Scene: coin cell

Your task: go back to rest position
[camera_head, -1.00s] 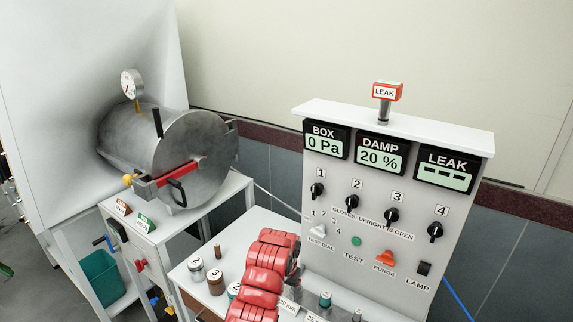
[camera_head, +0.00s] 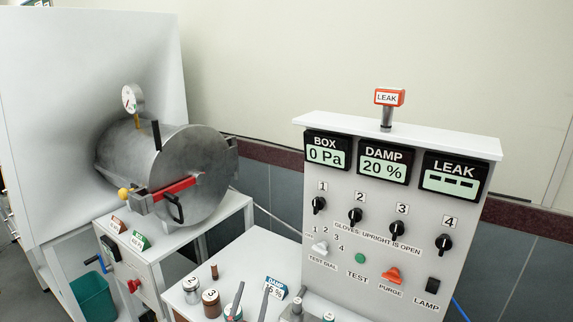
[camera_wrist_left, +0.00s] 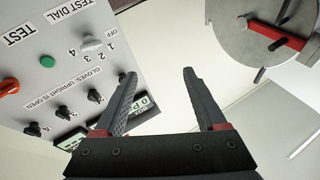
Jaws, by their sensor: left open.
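My left gripper (camera_head: 252,288) shows at the bottom edge of the head view, with two dark fingers pointing up and spread apart. In the left wrist view the gripper (camera_wrist_left: 160,76) is open, with nothing between its fingers. It is over the white table (camera_head: 240,258), in front of the grey control panel (camera_head: 330,275) and to its left in the head view. My right gripper is in neither view.
A steel chamber (camera_head: 205,170) with a red-handled door stands at left on a white cabinet. Several numbered jars, such as jar 3 (camera_head: 211,303), stand near the left gripper. A DAMP card (camera_head: 277,287) stands behind it. A teal bin (camera_head: 95,298) is at lower left.

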